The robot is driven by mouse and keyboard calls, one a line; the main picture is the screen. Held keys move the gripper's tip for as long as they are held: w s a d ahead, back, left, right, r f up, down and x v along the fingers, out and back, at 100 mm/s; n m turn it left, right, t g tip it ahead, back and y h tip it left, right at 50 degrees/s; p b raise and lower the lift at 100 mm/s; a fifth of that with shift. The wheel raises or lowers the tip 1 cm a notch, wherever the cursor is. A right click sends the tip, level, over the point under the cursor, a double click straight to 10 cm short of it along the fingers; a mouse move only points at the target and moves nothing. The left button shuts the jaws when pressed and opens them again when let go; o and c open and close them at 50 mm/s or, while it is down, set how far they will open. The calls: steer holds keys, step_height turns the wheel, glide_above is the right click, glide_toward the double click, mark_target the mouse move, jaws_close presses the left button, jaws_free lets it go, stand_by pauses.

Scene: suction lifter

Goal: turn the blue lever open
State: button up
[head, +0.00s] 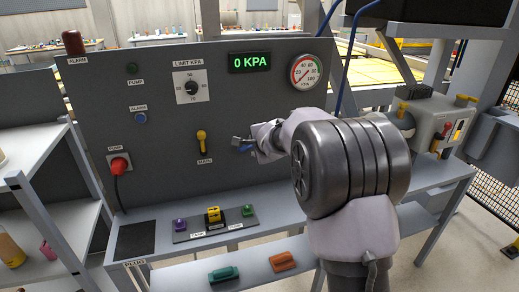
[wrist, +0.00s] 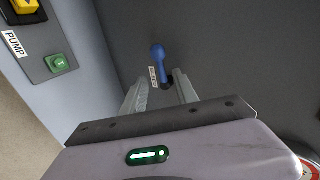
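The blue lever (wrist: 158,60) shows in the wrist view on the grey panel, with its round base partly between the fingertips and its handle reaching up past them in the picture. A small white label sits at its left. My gripper (wrist: 160,76) is open, with one finger on each side of the lever's base. I cannot tell whether either finger touches it. In the head view my gripper (head: 243,143) is at the panel right of the yellow lever (head: 201,140), and a bit of blue shows at its tips. My arm hides the area to the right.
A switch strip (head: 214,226) lies on the bench below. A grey valve box (head: 442,125) stands right of my arm.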

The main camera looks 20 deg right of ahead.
steer(key=v, duration=0.9)
steer(key=shift+p, duration=0.4)
steer(key=shift+s+r, duration=0.1)
